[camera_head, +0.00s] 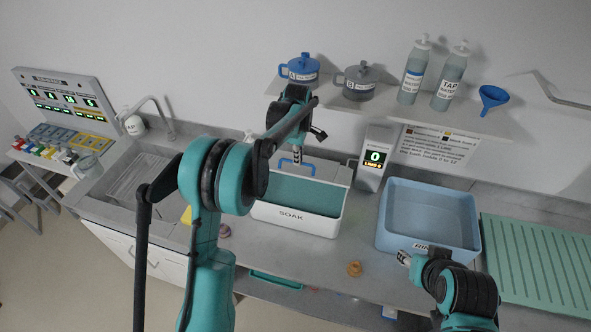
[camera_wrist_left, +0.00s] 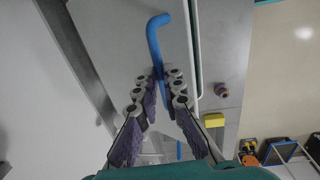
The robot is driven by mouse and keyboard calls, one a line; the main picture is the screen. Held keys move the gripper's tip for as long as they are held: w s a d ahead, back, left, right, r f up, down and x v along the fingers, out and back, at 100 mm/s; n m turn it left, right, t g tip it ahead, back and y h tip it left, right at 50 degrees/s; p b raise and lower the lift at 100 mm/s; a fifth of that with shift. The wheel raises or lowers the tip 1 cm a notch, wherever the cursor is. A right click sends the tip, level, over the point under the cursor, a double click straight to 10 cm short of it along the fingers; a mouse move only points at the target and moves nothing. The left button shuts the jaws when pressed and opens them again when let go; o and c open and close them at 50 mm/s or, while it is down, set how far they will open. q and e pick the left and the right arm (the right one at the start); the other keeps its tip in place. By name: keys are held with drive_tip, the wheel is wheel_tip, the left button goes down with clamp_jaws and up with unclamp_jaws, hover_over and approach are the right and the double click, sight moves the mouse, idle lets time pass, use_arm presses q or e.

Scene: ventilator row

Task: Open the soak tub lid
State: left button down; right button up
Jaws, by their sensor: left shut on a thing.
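The soak tub (camera_head: 291,216) is a white box marked SOAK on the counter, and its teal inside shows from above. Its pale lid (camera_head: 339,174) stands raised along the tub's back edge, partly hidden by my left arm; its exact angle is hard to tell. My left gripper (camera_head: 297,158) is shut on the lid's blue handle (camera_head: 309,169). In the left wrist view the handle (camera_wrist_left: 154,38) runs between the fingers (camera_wrist_left: 164,88). My right gripper (camera_head: 403,258) is by the front left corner of the blue basin; its jaws are too small to read.
The blue basin (camera_head: 430,220) stands right of the tub, with a green ribbed mat (camera_head: 540,265) beyond. A display post (camera_head: 374,158) stands between tub and basin. A shelf (camera_head: 390,112) with jugs and bottles hangs above. A small orange-brown piece (camera_head: 354,269) lies in front.

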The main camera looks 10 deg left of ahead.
use_arm(q)
drive_tip(key=shift+w+r, duration=0.75)
drive_tip(key=shift+w, duration=0.25)
use_arm(e)
drive_tip(key=shift+s+r, duration=0.1)
drive_tip(key=shift+r, duration=0.15)
use_arm(q)
drive_tip(key=shift+d, duration=0.1)
drive_tip(key=c, duration=1.9)
unclamp_jaws()
drive_tip(key=o, duration=0.3)
drive_tip(key=shift+w+f, duration=0.15)
drive_tip(key=shift+w, duration=0.05)
drive_tip(key=shift+w+f, duration=0.15)
drive_tip(key=shift+w, duration=0.15)
drive_tip(key=shift+s, duration=0.2)
use_arm(e)
drive_tip(key=shift+w+f, duration=0.1)
drive_tip(key=shift+w, duration=0.2)
drive_tip(key=shift+w, duration=0.1)
use_arm(q)
drive_tip(key=shift+r, duration=0.2)
